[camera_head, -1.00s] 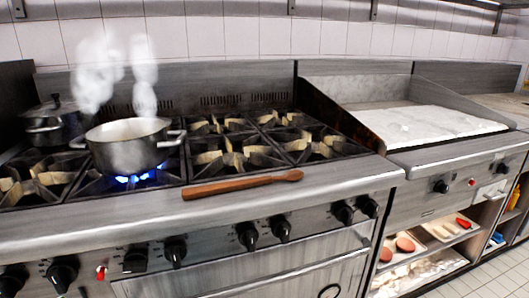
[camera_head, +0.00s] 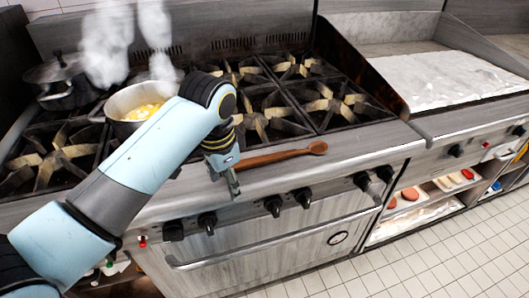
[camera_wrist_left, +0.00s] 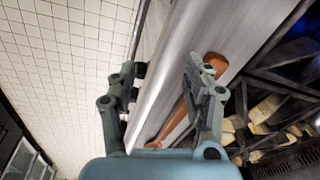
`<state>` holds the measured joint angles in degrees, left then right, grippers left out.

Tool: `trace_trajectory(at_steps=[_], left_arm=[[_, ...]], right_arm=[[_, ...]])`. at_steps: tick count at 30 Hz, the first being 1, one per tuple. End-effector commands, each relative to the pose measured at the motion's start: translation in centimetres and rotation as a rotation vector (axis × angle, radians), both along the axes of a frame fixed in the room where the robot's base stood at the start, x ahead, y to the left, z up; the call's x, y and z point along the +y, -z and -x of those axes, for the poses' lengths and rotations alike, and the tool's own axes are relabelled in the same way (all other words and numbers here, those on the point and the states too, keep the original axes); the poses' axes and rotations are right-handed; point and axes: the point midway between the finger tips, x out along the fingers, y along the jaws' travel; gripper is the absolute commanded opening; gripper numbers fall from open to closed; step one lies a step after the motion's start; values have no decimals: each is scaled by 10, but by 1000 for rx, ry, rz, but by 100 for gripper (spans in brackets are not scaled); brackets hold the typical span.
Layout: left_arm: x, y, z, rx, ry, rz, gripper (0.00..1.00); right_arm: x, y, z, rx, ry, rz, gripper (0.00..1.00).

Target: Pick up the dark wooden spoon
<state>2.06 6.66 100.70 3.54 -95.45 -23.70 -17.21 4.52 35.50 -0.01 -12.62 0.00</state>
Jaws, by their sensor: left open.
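The dark wooden spoon (camera_head: 285,156) lies on the stove's steel front ledge, in front of the burners, its rounded end to the right. Its left part is hidden behind my left gripper (camera_head: 233,188). The gripper points down at the ledge's front, near the spoon's left part. In the left wrist view the open gripper (camera_wrist_left: 160,68) has the steel ledge between its fingers. The spoon (camera_wrist_left: 215,63) runs there behind the right finger, and part of its handle shows between the fingers. Nothing is held. My right gripper is not in view.
A steaming pot (camera_head: 116,103) with yellow contents stands on a burner behind my left arm. A lidded dark pot (camera_head: 60,82) is at the back left. Black knobs (camera_head: 272,206) line the stove front. A griddle (camera_head: 440,80) and open shelves are on the right.

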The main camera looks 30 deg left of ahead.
Motion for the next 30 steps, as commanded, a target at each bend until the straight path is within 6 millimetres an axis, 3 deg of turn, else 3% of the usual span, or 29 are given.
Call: trace_trajectory(at_steps=[9, 12, 15, 17, 24, 30], left_arm=[[3, -54, -81, 87, 181, 17, 50], [3, -75, -101, 113, 238, 28, 50], [3, -83, -110, 132, 272, 36, 50], [3, -80, -112, 136, 281, 38, 50], [2, -41, -111, 138, 281, 38, 50], [1, -25, -111, 136, 280, 38, 50]], right_arm=[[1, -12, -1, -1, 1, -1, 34], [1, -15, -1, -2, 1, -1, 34], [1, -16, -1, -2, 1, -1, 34], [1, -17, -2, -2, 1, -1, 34], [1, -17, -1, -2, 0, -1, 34], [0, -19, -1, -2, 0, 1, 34]])
